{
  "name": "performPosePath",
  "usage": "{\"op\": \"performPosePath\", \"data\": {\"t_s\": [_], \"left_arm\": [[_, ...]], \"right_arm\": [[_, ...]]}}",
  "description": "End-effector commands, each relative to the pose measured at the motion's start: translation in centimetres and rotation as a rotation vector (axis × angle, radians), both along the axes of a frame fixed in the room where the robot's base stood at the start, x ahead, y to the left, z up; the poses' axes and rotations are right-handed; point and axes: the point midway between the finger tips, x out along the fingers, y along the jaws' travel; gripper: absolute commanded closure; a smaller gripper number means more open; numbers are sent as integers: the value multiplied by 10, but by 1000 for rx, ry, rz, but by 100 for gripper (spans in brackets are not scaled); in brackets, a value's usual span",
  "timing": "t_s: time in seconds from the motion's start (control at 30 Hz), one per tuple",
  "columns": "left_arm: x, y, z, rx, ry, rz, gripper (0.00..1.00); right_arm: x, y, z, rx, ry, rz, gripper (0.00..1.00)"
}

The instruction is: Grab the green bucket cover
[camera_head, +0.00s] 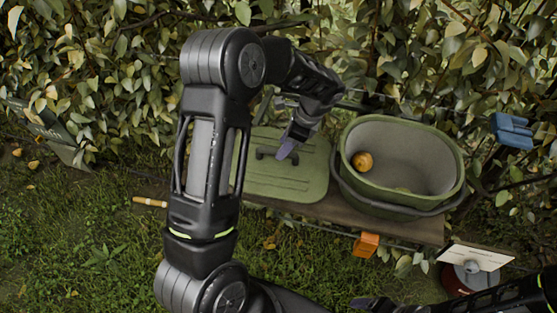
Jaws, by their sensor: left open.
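The green bucket cover (285,182) lies flat on a wooden board, left of the green bucket (402,165). It has a dark handle (268,154) near its far middle. My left gripper (287,150) is open and over the cover, at the right part of the handle. My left arm hides the cover's left part. I cannot tell whether the fingers touch the handle. The bucket is uncovered, with an orange-yellow pear (362,161) inside. My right gripper (378,304) shows only in part at the bottom edge, and its jaws are unclear.
The wooden board (420,229) carries cover and bucket. An orange object (366,245) is at its front edge. A white card (476,257) above a round red-rimmed item is lower right. A blue object (512,130) is at right. Dense foliage stands behind; grass lies at left.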

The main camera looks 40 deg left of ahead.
Motion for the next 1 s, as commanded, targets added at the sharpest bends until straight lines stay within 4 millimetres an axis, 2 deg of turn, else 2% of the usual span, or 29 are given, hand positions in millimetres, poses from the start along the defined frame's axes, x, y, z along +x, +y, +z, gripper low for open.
{"op": "performPosePath", "data": {"t_s": [0.13,0.33,0.9,1.0], "left_arm": [[-5,10,-18,0,5,1,55],[-6,17,-38,0,1,0,55],[-6,17,-38,0,-1,0,55],[-6,17,-38,0,-1,0,62]], "right_arm": [[-1,0,10,-3,3,-1,23],[-1,-1,11,-3,4,-2,23],[-1,-1,11,-3,4,-2,23],[-1,-1,11,-3,4,-2,23]]}}
